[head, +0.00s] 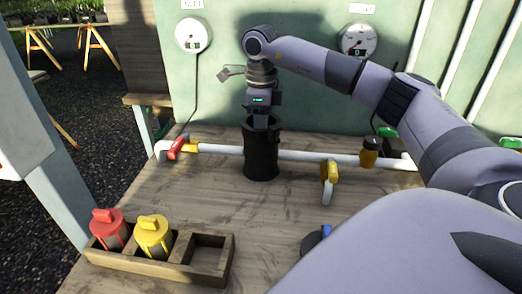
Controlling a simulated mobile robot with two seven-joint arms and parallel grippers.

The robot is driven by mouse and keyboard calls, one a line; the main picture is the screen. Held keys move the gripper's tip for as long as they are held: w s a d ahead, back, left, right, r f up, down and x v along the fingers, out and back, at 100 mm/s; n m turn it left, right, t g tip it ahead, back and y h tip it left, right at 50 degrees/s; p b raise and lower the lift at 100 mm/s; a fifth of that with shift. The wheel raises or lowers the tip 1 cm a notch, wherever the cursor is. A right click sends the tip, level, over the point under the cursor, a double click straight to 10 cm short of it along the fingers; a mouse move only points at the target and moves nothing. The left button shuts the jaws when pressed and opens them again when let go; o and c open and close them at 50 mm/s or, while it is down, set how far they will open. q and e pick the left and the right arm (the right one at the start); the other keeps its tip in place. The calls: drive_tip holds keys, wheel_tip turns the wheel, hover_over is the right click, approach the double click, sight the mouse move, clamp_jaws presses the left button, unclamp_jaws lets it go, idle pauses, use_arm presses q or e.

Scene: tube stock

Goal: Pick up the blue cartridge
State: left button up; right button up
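A blue piece (316,238), likely the blue cartridge, shows at the bottom centre on the table; my own arm link hides most of it. A red cartridge (110,229) and a yellow cartridge (153,236) stand in a wooden rack (207,268) at the lower left; its third slot is empty. My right gripper (261,122) points down at the mouth of an upright black cylinder (261,153) in the middle of the table. Its fingertips are not clearly seen, nor whether it holds anything. My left gripper is not in view.
A white pipe (225,149) crosses the back of the table, with a red valve handle (178,147), a yellow handle (329,173) and an amber fitting (368,153). Gauges (193,35) hang on the green wall. The table between rack and cylinder is clear.

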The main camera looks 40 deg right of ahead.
clamp_jaws()
wheel_tip(320, 180, up, 8)
drive_tip(key=shift+w+r, duration=0.1)
drive_tip(key=shift+r, duration=0.1)
wheel_tip(320, 180, up, 12)
drive_tip(key=p, duration=0.4)
drive_tip(key=shift+f, duration=0.2)
idle(0.4)
